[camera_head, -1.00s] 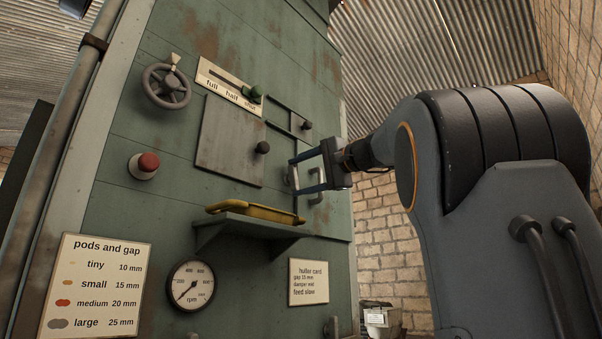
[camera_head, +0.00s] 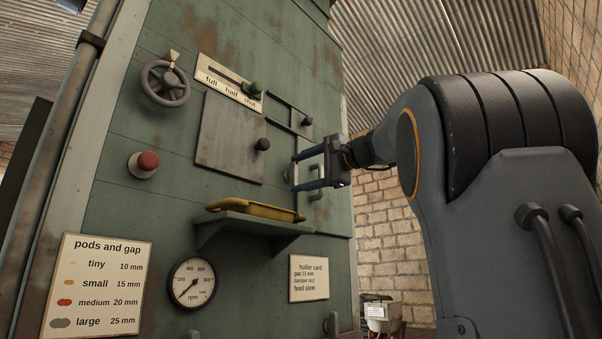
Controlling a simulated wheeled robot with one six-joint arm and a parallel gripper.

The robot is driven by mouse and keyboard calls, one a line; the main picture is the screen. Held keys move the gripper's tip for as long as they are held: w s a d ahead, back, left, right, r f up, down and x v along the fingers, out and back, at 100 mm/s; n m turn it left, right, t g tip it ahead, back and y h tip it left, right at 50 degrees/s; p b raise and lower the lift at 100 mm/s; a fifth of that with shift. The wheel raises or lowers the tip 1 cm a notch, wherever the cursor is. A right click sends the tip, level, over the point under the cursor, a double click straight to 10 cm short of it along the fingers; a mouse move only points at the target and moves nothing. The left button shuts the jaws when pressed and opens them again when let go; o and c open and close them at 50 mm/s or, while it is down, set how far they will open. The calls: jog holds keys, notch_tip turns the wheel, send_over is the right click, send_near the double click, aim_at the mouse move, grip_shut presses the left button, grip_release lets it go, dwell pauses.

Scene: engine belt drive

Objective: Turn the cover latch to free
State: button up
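My gripper (camera_head: 294,174) is at the right part of the green machine front, its two blue-grey fingers pointing left and spread apart. A small grey upright piece (camera_head: 288,175), possibly the cover latch, shows at the fingertips; I cannot tell whether they touch it. A grey bar handle (camera_head: 317,187) on a pale panel (camera_head: 338,205) sits just below and behind the gripper. The fingers and wrist partly hide this area, so how the latch is turned cannot be made out.
A shelf (camera_head: 245,226) with a yellow tool (camera_head: 255,209) juts out below the gripper. A rusty plate (camera_head: 228,140) with a black knob (camera_head: 263,144) is to the left. A handwheel (camera_head: 165,84), red button (camera_head: 148,161) and green-knobbed slider (camera_head: 256,88) lie farther left or above.

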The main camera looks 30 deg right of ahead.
jog(key=o, duration=0.4)
jog(key=shift+o, duration=0.2)
jog(key=b+v, duration=0.3)
jog(key=v, duration=0.5)
